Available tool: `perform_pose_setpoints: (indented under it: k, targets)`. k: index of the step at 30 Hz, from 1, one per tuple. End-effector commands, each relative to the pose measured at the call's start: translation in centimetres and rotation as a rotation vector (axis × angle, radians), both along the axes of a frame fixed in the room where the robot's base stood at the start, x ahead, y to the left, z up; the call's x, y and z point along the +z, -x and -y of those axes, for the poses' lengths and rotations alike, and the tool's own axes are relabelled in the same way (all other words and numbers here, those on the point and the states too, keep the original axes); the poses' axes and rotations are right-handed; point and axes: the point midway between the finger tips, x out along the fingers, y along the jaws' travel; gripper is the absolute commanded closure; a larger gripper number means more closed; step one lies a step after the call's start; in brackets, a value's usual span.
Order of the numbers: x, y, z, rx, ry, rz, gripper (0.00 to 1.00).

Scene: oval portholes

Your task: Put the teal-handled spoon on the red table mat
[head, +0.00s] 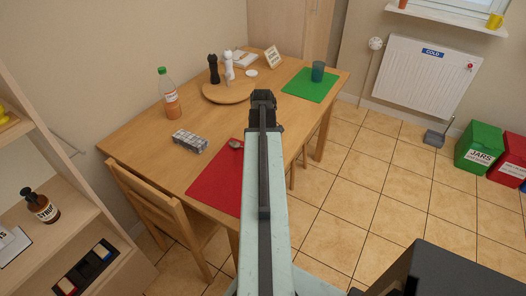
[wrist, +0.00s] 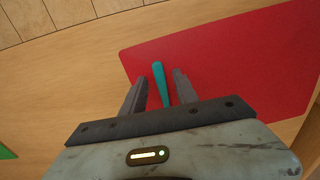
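The red table mat (head: 214,187) lies on the near end of the wooden table; it also shows in the wrist view (wrist: 240,60). The spoon's teal handle (wrist: 160,80) shows over the mat in the wrist view, close to the mat's left edge. Its metal bowl (head: 236,144) shows by the mat's far edge in the head view, left of my arm. My gripper (wrist: 158,88) is open, one finger on each side of the handle, with gaps to both. My arm hides the handle in the head view. I cannot tell whether the spoon touches the mat.
A patterned box (head: 189,141) lies on the table left of the spoon. A bottle (head: 169,93), a round board (head: 228,94) with two mills, and a green mat (head: 310,86) with a cup stand farther back. A chair (head: 150,200) is at the near table end.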

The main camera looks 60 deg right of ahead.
Motion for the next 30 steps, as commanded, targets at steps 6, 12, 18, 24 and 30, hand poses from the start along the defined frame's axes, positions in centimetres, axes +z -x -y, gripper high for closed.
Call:
perform_pose_setpoints:
  k: [6, 12, 18, 24, 30]
  targets:
    - [3.9, 0.0, 0.0, -0.001, 0.0, 0.0, 0.64]
    - [8.6, 0.1, 0.1, -0.001, 0.0, 0.0, 0.64]
    - [11.8, 0.1, 0.1, -0.002, 0.0, 0.0, 0.64]
    - [12.0, 0.1, 0.1, -0.002, 0.0, 0.0, 0.64]
    - [11.9, 0.0, 0.0, -0.002, 0.0, 0.0, 0.64]
